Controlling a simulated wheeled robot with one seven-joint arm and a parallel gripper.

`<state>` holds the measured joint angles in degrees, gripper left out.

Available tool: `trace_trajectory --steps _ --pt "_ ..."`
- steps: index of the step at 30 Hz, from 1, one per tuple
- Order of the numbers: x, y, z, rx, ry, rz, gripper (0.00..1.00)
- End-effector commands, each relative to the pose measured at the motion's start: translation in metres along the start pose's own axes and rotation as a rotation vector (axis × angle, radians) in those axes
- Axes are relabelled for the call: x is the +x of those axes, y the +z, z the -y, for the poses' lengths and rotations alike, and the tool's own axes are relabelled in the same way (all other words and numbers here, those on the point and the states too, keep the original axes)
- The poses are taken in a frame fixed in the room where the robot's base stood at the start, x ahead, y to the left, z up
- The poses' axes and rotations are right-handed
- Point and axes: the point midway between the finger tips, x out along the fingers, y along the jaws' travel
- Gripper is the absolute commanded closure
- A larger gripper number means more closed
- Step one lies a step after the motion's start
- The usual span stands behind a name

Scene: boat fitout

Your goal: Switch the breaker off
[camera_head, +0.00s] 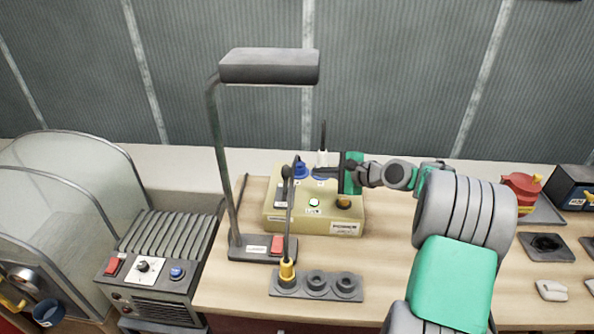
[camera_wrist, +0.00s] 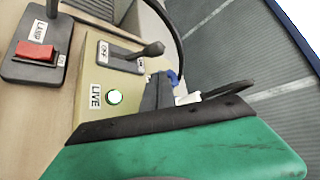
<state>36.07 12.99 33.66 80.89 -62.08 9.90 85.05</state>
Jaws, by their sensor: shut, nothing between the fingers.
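The breaker is a grey plate (camera_head: 281,196) with a dark lever on the left part of a beige power box (camera_head: 314,226). In the wrist view the breaker lever (camera_wrist: 140,53) has a round knob and leans right, away from the OFF label. A round lamp labelled LIVE (camera_wrist: 114,97) glows pale on the box. My gripper (camera_head: 316,172) is shut and empty above the back of the box, pointing left. In the wrist view its fingers (camera_wrist: 157,88) are below and right of the lever, with a visible gap. Parts of the box are hidden behind my gripper.
A lamp with a red switch (camera_head: 277,244) stands left of the box, its post rising high. A blue part (camera_head: 301,169) is close to my fingers. A yellow plug (camera_head: 287,272) with a cable sits in a socket strip (camera_head: 317,284) in front. Bench to the right is partly clear.

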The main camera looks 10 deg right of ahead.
Motion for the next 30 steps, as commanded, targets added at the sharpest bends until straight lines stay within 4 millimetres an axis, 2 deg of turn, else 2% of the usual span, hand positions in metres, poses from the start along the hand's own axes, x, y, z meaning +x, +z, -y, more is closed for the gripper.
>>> trace_trajectory --steps 5,15,18,23,30 --pt "0.012 0.002 0.000 -0.002 0.003 0.003 1.00" --pt "0.078 0.003 0.000 -0.004 0.005 0.002 1.00" --pt "0.091 0.002 0.000 -0.004 0.004 0.000 1.00" --pt "0.100 0.001 0.000 -0.003 0.002 -0.001 1.00" --pt "0.100 0.001 0.000 -0.004 0.002 -0.002 1.00"
